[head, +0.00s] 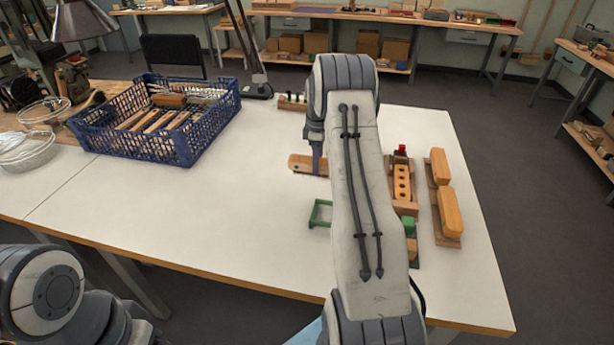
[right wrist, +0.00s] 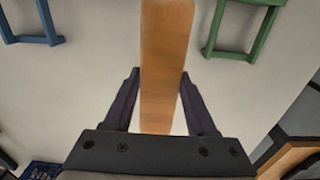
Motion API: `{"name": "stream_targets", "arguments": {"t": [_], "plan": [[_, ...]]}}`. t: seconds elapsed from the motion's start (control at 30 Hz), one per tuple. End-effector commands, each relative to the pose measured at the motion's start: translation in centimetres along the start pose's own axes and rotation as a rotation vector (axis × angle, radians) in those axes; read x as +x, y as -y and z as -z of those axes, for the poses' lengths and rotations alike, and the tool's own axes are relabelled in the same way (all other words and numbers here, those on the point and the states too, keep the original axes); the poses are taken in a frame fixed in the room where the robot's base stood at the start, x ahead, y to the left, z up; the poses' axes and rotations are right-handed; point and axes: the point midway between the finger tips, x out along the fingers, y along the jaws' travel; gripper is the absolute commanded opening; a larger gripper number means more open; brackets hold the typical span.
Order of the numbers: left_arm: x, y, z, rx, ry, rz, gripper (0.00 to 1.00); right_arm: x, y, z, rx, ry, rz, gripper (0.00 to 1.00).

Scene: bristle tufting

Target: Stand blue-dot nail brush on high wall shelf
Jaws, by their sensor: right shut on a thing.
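My right gripper (right wrist: 160,78) is shut on a long wooden piece (right wrist: 164,55), its two dark fingers on either side of it. In the head view the wooden piece (head: 302,163) shows at the left of my right arm, low over the white table or touching it; I cannot tell which. No blue dot or bristles show on it, so I cannot tell whether it is the blue-dot nail brush. My right gripper (head: 317,160) is partly hidden by its own arm there. No high wall shelf can be made out. My left gripper is out of view.
A green frame (head: 320,213) stands on the white table (head: 230,215); a blue frame (right wrist: 32,25) shows in the wrist view. A blue basket (head: 185,148) holds wooden-handled brushes. A wooden block with holes (head: 403,183) and orange-topped blocks (head: 449,212) lie at the right. The middle left is clear.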

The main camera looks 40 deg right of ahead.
Motion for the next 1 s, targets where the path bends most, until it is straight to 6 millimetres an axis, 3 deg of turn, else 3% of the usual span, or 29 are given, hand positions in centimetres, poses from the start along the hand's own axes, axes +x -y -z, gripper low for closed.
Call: {"name": "stream_targets", "arguments": {"t": [0.1,0.23,0.37,0.6,0.97,1.0], "plan": [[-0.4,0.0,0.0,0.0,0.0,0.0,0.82,1.1,0.6,2.0,-0.003,0.001,0.001,0.0],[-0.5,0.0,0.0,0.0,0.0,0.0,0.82,1.8,0.9,2.9,0.0,0.0,0.0,0.0],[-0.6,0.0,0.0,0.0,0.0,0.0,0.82,2.5,0.9,3.1,0.001,0.0,0.001,0.0],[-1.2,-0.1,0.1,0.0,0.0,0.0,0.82,5.7,0.9,3.0,0.001,0.001,0.002,0.0],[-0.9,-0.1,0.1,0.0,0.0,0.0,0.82,6.3,0.9,3.0,0.001,0.0,0.0,0.0],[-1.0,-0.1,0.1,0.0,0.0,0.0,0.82,6.2,0.9,3.0,0.001,0.0,0.0,0.72]]}}
